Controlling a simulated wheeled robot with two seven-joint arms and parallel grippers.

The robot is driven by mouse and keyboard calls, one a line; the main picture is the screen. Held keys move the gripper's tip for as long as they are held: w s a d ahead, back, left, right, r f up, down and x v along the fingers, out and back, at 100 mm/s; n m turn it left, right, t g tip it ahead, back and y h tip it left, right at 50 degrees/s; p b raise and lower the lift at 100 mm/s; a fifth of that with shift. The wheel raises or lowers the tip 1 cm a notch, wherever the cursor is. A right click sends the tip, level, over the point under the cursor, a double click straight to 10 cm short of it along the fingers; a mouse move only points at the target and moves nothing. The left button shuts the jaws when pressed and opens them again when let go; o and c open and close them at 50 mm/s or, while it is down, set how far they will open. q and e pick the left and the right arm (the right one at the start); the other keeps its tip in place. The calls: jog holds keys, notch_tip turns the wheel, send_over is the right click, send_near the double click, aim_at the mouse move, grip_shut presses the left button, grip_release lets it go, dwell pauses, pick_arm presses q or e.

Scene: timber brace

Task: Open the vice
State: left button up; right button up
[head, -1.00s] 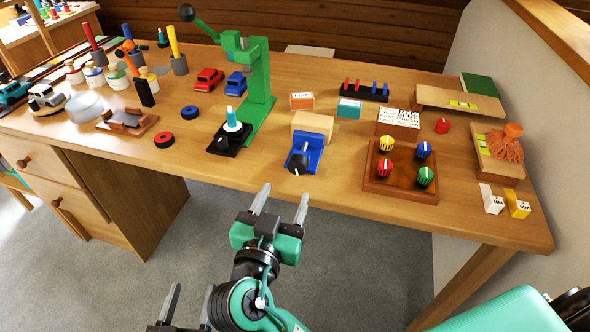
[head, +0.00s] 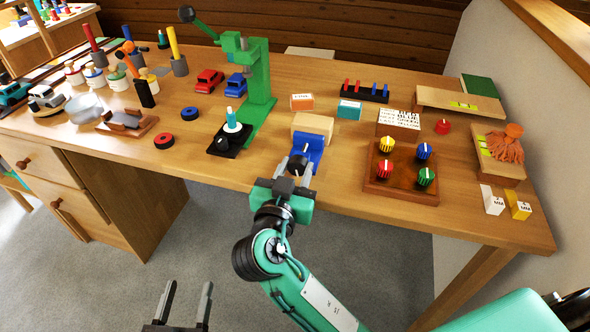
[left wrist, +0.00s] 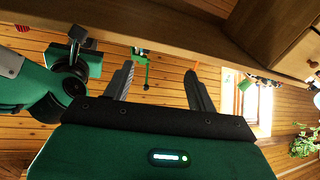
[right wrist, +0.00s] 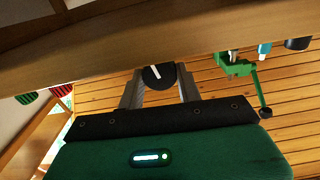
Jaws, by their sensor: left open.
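The blue vice (head: 314,150) stands at the table's front edge, against a pale wooden block (head: 312,124) behind it. Its black round knob (head: 297,163) with a white line faces front. In the right wrist view the knob (right wrist: 158,76) sits between the fingertips, the white line nearly upright. My right gripper (head: 294,172) is closed in on the knob's sides, with no clear gap visible. My left gripper (head: 186,300) is open and empty, low in front of the table; its fingers also show in the left wrist view (left wrist: 160,85).
A green press (head: 258,85) with a black base stands left of the vice. A wooden board with several coloured knobs (head: 378,190) is close on the right. The table's front edge (head: 225,186) runs just under my right gripper. The floor space before the drawers is free.

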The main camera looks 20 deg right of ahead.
jog(key=shift+c, duration=1.3)
jog(key=shift+r+n+p, duration=0.1)
jog(key=shift+n+p, duration=0.85)
jog(key=shift+n, duration=0.35)
jog(key=shift+n+p, duration=0.5)
jog(key=shift+p, duration=0.15)
jog(key=shift+n+p, duration=0.6)
jog(key=shift+n, duration=0.1)
pick_arm(q)
jog(key=s+a+f+g+y, duration=0.3)
jog(key=s+a+f+g, duration=0.1)
jog(key=f+g, duration=0.3)
jog(key=shift+s+f+g, duration=0.35)
jog(key=shift+g, duration=0.55)
pick_arm(e)
jog(key=shift+n, duration=0.4)
jog(key=o, duration=1)
